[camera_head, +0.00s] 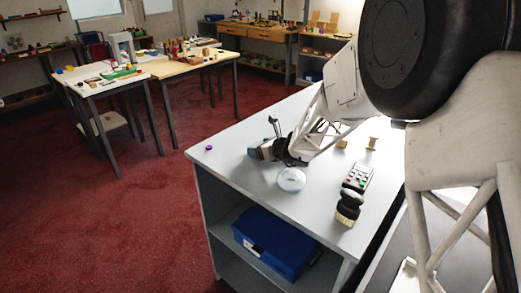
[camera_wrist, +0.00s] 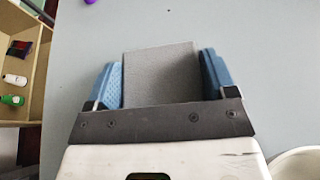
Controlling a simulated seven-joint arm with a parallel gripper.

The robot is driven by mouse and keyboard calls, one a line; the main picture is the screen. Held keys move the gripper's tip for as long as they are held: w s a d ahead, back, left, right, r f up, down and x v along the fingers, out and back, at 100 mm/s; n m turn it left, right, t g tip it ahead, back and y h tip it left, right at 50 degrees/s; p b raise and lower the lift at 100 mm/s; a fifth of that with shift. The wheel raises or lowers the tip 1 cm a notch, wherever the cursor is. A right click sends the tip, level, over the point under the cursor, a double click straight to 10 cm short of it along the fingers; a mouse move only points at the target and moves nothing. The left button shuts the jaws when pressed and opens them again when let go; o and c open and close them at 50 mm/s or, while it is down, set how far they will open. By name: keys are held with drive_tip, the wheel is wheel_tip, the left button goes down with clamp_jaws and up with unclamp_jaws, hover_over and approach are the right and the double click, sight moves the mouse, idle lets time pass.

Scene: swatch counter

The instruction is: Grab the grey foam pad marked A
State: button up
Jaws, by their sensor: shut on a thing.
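My gripper (camera_head: 257,153) is low over the pale counter (camera_head: 240,170), left of its middle in the head view. In the wrist view, a plain grey foam pad (camera_wrist: 160,76) sits between the two blue fingers of my gripper (camera_wrist: 160,84), and they are shut on it. The near end of the pad is hidden behind the dark gripper plate. No letter shows on the face that I see. In the head view the pad is mostly hidden by the gripper. I cannot tell whether it touches the counter.
A pale round dish (camera_head: 291,180) stands just right of my gripper. A keypad device (camera_head: 357,177), a black and yellow stack (camera_head: 348,208) and a wooden spool (camera_head: 372,143) are farther right. A small purple thing (camera_head: 209,148) lies left. The counter's left edge is near.

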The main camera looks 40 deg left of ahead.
drive_tip(key=shift+r, duration=0.15)
wheel_tip(320, 180, up, 10)
drive_tip(key=shift+f, duration=0.15)
idle(0.4)
